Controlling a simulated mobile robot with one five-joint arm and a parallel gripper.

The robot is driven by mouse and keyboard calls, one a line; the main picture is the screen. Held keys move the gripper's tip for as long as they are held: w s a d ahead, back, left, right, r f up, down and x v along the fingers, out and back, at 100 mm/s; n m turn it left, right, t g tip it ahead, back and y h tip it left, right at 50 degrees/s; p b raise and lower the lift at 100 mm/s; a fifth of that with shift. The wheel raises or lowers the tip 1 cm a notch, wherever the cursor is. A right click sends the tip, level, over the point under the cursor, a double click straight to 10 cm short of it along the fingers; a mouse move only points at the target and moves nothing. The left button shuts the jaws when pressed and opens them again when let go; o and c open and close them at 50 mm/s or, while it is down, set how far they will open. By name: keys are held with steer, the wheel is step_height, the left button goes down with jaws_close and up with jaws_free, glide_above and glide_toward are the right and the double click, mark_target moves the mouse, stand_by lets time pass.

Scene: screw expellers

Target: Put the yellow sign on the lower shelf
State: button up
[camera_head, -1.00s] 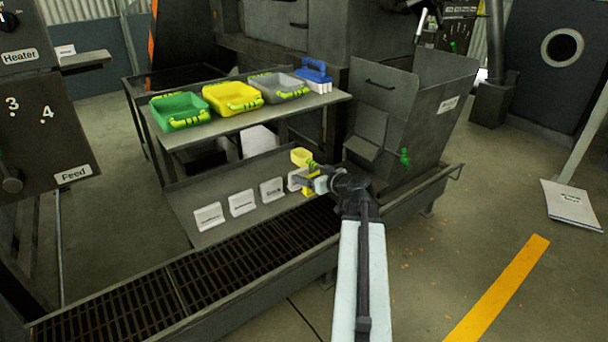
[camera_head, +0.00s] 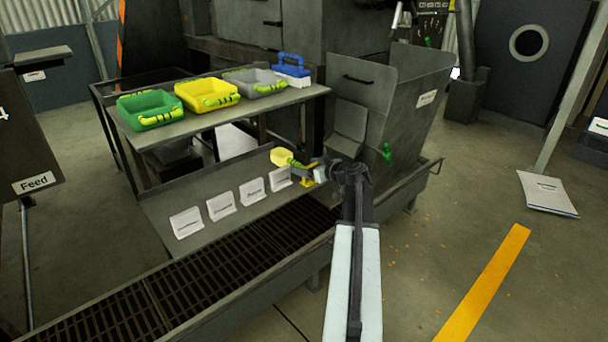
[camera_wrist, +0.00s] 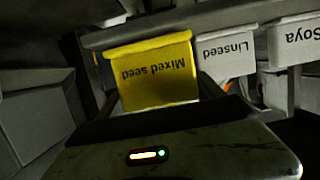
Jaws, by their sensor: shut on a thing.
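The yellow sign (camera_wrist: 153,75) reads "Mixed seed", upside down in the wrist view. In the head view a small yellow part of it (camera_head: 308,183) shows beside my gripper (camera_head: 303,174), which hides the rest. My gripper is shut on this sign; its dark body fills the bottom of the wrist view. The lower shelf (camera_head: 165,207) is a sloping grey panel with a row of white signs (camera_head: 220,206) on it. The yellow sign is at the right end of that row, beside the "Linseed" sign (camera_wrist: 227,55). I cannot tell whether it touches the shelf.
The upper shelf (camera_head: 205,120) bears green (camera_head: 147,106), yellow (camera_head: 206,93) and grey (camera_head: 252,80) trays and a blue-handled item (camera_head: 292,68). A yellow scoop-like thing (camera_head: 281,157) is just behind my gripper. A metal hopper (camera_head: 400,105) stands close on the right. A grate (camera_head: 200,282) lies in front.

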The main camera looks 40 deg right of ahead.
steer(key=shift+w+a, duration=0.15)
steer(key=shift+a, duration=0.1)
steer(key=shift+f, duration=0.3)
steer(key=o, duration=1.1)
steer(key=shift+w+r, duration=0.1)
steer(key=shift+c, duration=0.2)
steer(key=shift+r+p, duration=0.25)
steer(key=shift+p, duration=0.1)
steer(key=p+v, duration=0.3)
steer(key=v, duration=0.9)
steer(key=shift+f, duration=0.1)
